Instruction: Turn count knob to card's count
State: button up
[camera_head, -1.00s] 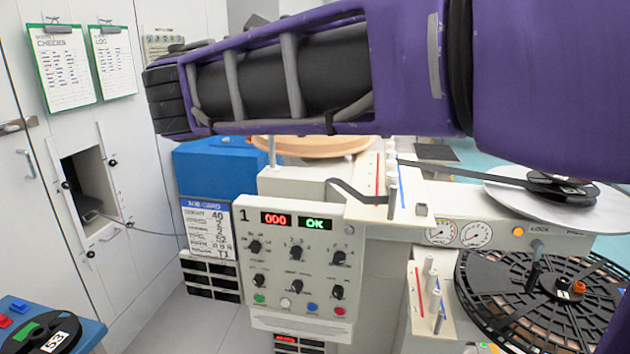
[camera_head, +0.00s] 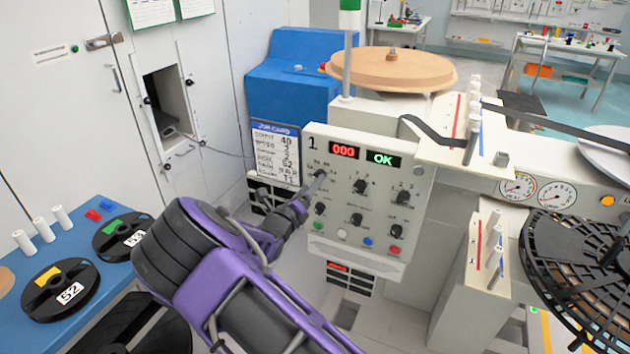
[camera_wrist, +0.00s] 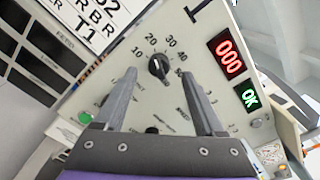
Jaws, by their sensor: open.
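The count knob (camera_wrist: 158,67) is a black dial on the white control panel, with 10, 20, 30, 40 and 50 printed around it. Its pale mark seems to face the 20–30 side, but I cannot read it exactly. My gripper (camera_wrist: 158,75) is open, its two fingers spread either side of the knob in the wrist view; contact cannot be told.
The panel displays (camera_head: 365,155) read 000 in red and OK in green. Other knobs (camera_head: 360,186) and coloured buttons sit close by. A blue table (camera_head: 60,222) with reels lies at left. A black reel (camera_head: 570,250) is at right.

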jog(key=x, duration=0.3)
jog(key=shift+w, duration=0.25)
grip_shut()
